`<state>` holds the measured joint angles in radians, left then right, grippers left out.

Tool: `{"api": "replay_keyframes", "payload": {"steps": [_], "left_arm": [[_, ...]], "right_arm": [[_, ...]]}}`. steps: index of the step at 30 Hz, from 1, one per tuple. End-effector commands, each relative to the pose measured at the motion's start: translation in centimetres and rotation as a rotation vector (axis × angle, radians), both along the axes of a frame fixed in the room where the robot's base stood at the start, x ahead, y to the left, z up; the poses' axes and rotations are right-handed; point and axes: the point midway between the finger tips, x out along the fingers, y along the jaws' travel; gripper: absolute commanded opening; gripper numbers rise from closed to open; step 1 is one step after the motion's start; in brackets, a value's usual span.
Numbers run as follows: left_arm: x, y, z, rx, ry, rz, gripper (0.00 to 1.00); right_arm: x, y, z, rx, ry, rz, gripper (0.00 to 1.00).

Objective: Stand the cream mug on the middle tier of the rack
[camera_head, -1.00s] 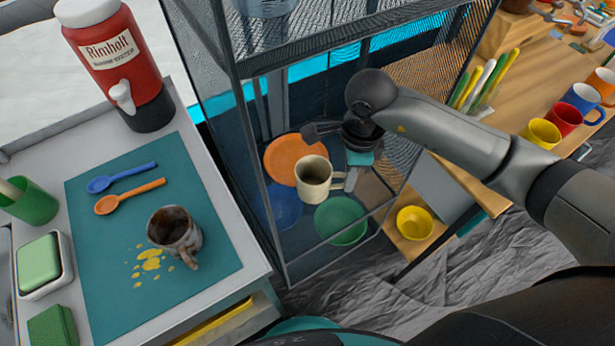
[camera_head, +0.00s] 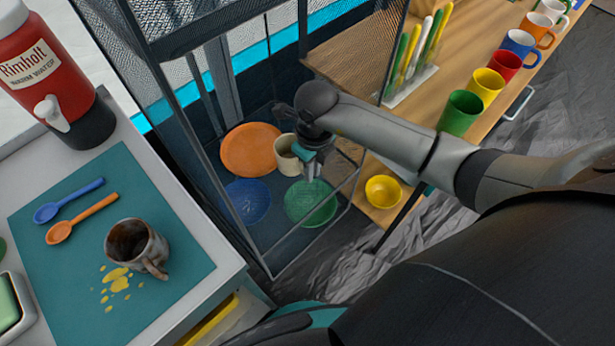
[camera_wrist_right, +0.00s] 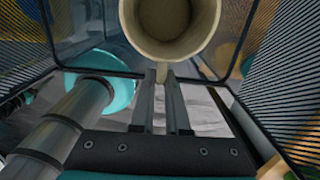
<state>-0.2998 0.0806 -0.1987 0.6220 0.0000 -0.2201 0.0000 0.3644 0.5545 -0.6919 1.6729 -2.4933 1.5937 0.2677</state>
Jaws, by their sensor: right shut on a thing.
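The cream mug (camera_head: 287,155) is upright inside the mesh rack (camera_head: 208,195), between the orange plate and the green bowl in the picture. My right gripper (camera_head: 306,160) reaches in from the right and hides the mug's right side. In the right wrist view my right gripper (camera_wrist_right: 165,82) is shut on the handle of the cream mug (camera_wrist_right: 170,28), whose open rim faces the camera. I cannot tell whether the mug's base touches the tier under it. My left gripper is not in view.
In the rack are an orange plate (camera_head: 250,149), a blue bowl (camera_head: 246,201) and a green bowl (camera_head: 311,203). A mesh tier (camera_head: 190,30) lies above. A brown mug (camera_head: 135,247) stands on the left counter. Several coloured mugs line the right counter (camera_head: 450,70).

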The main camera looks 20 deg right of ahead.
Motion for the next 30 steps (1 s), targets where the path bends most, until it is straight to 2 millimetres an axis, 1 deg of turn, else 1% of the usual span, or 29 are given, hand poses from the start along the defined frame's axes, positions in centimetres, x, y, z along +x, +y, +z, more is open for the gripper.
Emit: {"api": "replay_keyframes", "payload": {"steps": [4, 9, 10, 17, 21, 22, 27, 30], "left_arm": [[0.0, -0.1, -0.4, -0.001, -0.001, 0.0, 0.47], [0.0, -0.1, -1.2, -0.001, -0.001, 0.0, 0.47], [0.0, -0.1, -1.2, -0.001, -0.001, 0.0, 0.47], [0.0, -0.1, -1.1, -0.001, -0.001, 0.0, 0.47], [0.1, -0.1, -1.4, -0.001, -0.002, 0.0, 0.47], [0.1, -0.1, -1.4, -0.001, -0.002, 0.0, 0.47], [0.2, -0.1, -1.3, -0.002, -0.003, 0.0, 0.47], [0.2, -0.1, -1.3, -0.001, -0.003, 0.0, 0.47]], "right_arm": [[0.0, 0.0, -1.2, 0.0, 0.0, 0.0, 0.0], [0.0, 0.1, -3.7, 0.001, 0.0, 0.0, 0.0], [0.0, 0.0, -3.9, 0.0, 0.0, 0.0, 0.0], [0.0, 0.0, -3.9, 0.0, -0.002, 0.002, 0.0], [0.1, 0.0, -4.3, -0.001, -0.001, 0.002, 0.0], [0.0, 0.0, -4.3, -0.001, -0.001, 0.002, 0.15], [0.0, 0.0, -4.2, -0.001, -0.001, 0.002, 0.34], [0.0, 0.0, -4.2, -0.001, -0.001, 0.002, 0.43]]}}
